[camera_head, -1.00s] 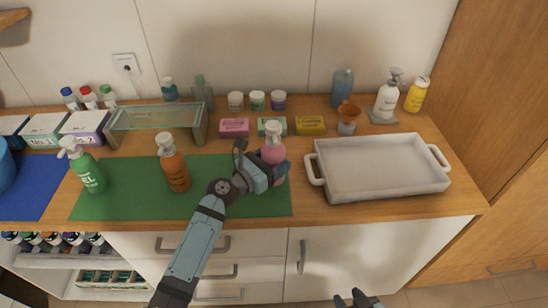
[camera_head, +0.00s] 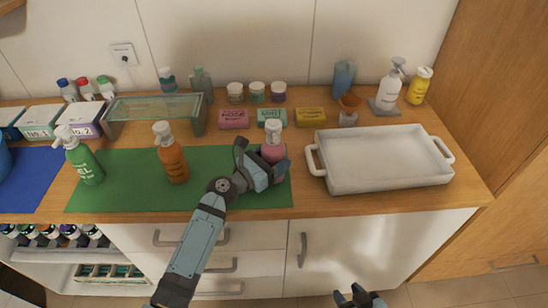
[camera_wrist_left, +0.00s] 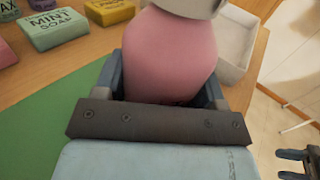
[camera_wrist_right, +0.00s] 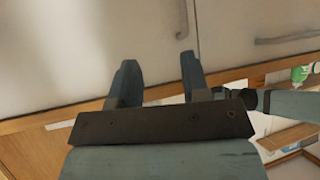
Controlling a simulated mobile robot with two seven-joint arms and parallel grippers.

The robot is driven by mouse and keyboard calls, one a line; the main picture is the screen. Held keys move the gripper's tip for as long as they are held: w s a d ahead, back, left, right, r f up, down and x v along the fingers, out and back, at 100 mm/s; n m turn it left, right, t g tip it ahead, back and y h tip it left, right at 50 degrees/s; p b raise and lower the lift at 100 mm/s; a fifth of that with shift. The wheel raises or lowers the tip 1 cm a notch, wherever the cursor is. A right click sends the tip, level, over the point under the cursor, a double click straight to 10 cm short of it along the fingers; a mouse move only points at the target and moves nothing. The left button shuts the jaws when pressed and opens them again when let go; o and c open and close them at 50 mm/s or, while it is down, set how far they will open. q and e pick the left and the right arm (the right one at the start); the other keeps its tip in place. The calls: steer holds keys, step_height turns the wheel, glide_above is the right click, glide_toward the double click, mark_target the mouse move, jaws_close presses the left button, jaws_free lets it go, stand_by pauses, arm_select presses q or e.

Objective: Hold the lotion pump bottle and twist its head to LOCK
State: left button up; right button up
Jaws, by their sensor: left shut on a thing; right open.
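The pink pump bottle (camera_head: 273,150) with a white head stands upright at the right end of the green mat (camera_head: 120,200). My left gripper (camera_head: 262,170) is shut on its body from the front. In the left wrist view the pink body (camera_wrist_left: 170,55) sits between the two fingers, and the white head is cut off by the top edge. My right gripper (camera_head: 358,297) is open and empty, low in front of the cabinet. In the right wrist view its fingers (camera_wrist_right: 158,80) are apart with nothing between them. The bottle's lock marks cannot be made out.
A white tray (camera_head: 385,186) stands right of the bottle. Several soap boxes lie behind it, including a mint one (camera_head: 272,117). An orange pump bottle (camera_head: 172,158) and a green one (camera_head: 82,158) stand on the mat. A white pump bottle (camera_head: 389,90) stands at the back right.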

steer(key=shift+s+f, duration=0.1)
steer(key=shift+f, duration=0.2)
steer(key=o, duration=0.5)
steer(key=shift+w+r, duration=0.3)
steer(key=shift+w, duration=0.05)
steer(key=shift+c, duration=0.2)
steer(key=g+h, duration=0.2)
steer(key=g, duration=0.5)
glide_toward(274, 124)
steer(key=x, duration=1)
steer(key=shift+r, duration=0.1)
steer(key=shift+c, duration=0.2)
